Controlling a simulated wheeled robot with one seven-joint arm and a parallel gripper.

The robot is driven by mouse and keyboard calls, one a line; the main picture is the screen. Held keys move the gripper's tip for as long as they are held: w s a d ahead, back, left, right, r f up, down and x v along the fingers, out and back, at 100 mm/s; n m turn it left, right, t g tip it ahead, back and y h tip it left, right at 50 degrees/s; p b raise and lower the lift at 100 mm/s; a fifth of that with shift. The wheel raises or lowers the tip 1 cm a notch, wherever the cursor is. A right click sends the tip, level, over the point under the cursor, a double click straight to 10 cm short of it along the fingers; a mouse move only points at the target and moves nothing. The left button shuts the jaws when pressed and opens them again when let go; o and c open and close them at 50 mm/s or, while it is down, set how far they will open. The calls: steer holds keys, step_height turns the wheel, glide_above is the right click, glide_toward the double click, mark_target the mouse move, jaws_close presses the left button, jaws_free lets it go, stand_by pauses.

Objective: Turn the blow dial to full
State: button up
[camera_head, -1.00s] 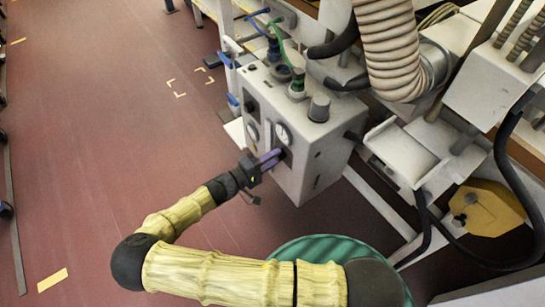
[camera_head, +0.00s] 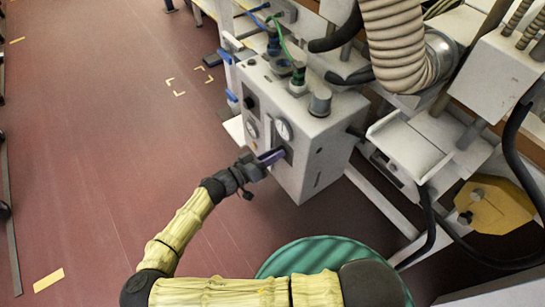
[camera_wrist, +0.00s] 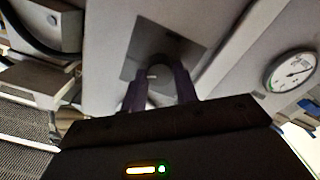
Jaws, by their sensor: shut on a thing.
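The blow dial (camera_wrist: 158,74) is a dark knob on a grey plate (camera_wrist: 138,42) on the front of the pale control box (camera_head: 312,160). In the wrist view it sits between the two purple fingers of my gripper (camera_wrist: 160,92), which is shut on it. The dial's pointer and markings cannot be read.
A round white gauge (camera_head: 284,129) is above the gripper, and it also shows in the wrist view (camera_wrist: 290,72). Green and blue hoses, a grey cap (camera_head: 320,101) and a ribbed duct (camera_head: 395,45) are above. The floor at left is clear.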

steer(key=shift+d+f+m+b, duration=0.15)
steer(key=shift+m+b, duration=0.8)
steer(key=shift+m, duration=0.75)
steer(key=o, duration=1)
steer(key=shift+c, duration=0.2)
steer(key=shift+a, duration=0.2)
steer(key=v, duration=1.7)
steer(key=shift+s+p, duration=0.2)
steer(key=shift+p, duration=0.15)
steer(key=shift+w, duration=0.1)
